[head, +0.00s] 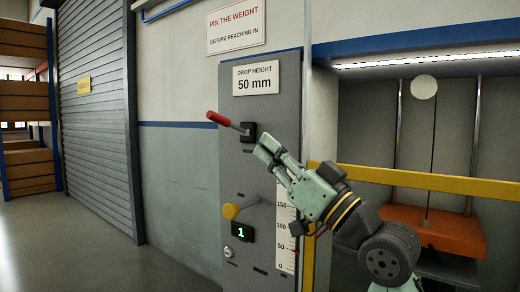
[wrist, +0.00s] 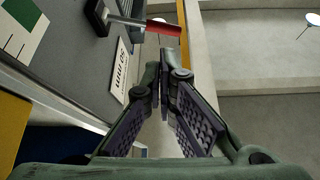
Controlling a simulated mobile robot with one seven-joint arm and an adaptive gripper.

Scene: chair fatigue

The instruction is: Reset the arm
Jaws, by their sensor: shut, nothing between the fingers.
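My arm reaches up from the lower right in the head view. My gripper (head: 266,150) is in front of the grey control panel (head: 262,120), just below and right of the red-handled lever (head: 222,120). Its fingers are shut with nothing between them. In the wrist view the fingertips (wrist: 168,62) meet near the middle, and the red handle (wrist: 163,27) shows just beyond them. I cannot tell for sure whether they touch it; a gap seems to show. The lever's handle points to the left and slightly up from its black mount.
Below the lever are a yellow knob (head: 231,211), a green display (head: 243,232) reading 1 and a white scale (head: 286,225). A yellow bar (head: 430,180) crosses the bay at right, before an orange block (head: 440,228). Floor at left is clear near the shutter (head: 95,110).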

